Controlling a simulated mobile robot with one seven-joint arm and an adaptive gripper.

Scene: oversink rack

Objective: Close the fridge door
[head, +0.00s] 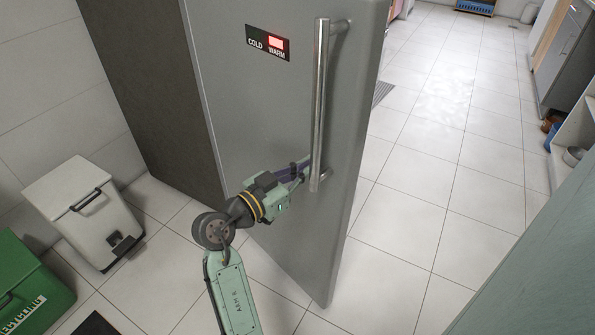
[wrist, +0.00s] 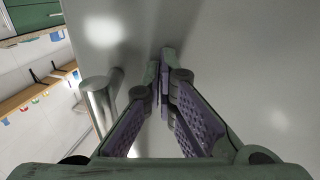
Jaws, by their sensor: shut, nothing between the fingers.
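The fridge door (head: 250,110) is a grey upright panel with a COLD/WARM display (head: 268,43) near its top. A long vertical metal handle (head: 320,100) stands near its right edge. The gap between door and fridge body is not visible, so I cannot tell how far the door stands open. My gripper (head: 304,166) is shut and empty, at the lower end of the handle on its left side. In the wrist view my gripper's fingertips (wrist: 161,62) are together, close to the grey door surface (wrist: 230,50). The handle (wrist: 98,100) is left of the fingers, not between them. Contact is unclear.
The dark fridge side (head: 150,90) is at the left. A white pedal bin (head: 85,210) and a green recycling bin (head: 30,285) stand on the floor at the left. The tiled floor (head: 440,130) to the right is mostly clear, with cabinets (head: 562,60) along the far right.

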